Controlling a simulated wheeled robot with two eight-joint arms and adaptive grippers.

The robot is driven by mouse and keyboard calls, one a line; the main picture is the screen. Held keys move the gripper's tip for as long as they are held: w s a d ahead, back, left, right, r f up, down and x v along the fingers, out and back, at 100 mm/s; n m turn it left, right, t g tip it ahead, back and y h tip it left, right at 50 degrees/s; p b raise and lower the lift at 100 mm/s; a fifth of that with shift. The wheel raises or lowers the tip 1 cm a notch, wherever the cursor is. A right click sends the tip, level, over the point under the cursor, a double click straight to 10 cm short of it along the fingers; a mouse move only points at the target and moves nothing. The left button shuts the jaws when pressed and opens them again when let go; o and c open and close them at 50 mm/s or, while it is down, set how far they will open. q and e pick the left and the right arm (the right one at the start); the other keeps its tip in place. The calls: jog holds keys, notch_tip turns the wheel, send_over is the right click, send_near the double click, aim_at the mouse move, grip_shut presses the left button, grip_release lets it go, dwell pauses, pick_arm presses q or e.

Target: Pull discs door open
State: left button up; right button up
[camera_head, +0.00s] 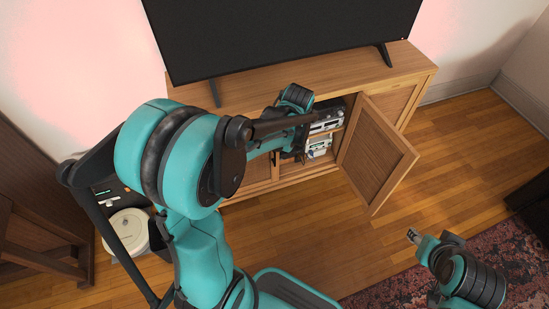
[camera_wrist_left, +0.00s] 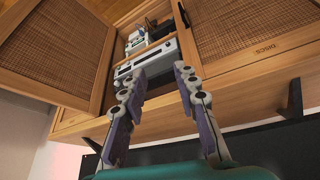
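The wooden cabinet (camera_head: 330,72) stands under the television. Its door lettered DISCS (camera_wrist_left: 228,28) has a woven panel and looks closed in the left wrist view. In the head view my left arm mostly hides that side. Beside it, another woven door (camera_head: 376,150) stands swung out; it also shows in the left wrist view (camera_wrist_left: 55,45). My left gripper (camera_wrist_left: 157,74) is open, its two fingers apart with nothing between them, in front of the open compartment. In the head view, my arm largely hides it. My right gripper (camera_head: 413,236) is over the floor, away from the cabinet; its fingers are too small to judge.
White and grey devices (camera_head: 322,125) sit on shelves in the open compartment. The television (camera_head: 280,35) stands on top. A white round device (camera_head: 127,232) is on the floor at left. A patterned rug (camera_head: 400,290) lies at lower right; wood floor before the cabinet is clear.

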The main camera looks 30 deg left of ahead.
pick_arm(q)
jog(key=w+a+f+n, duration=0.2)
jog(key=w+a+f, duration=0.1)
jog(key=w+f, duration=0.35)
jog(key=n+g+y, duration=0.2)
jog(key=n, duration=0.2)
send_over(275, 157)
jog(key=d, duration=0.2)
notch_tip(275, 157, down, 23)
jog(key=shift+g, duration=0.3)
jog(key=x, duration=0.2)
jog(key=b+x, duration=0.1)
jog(key=x, duration=0.2)
jog(key=s+b+x, duration=0.1)
jog(key=x, duration=0.2)
jog(key=shift+d+f, duration=0.2)
jog(key=shift+f, duration=0.1)
grip_shut()
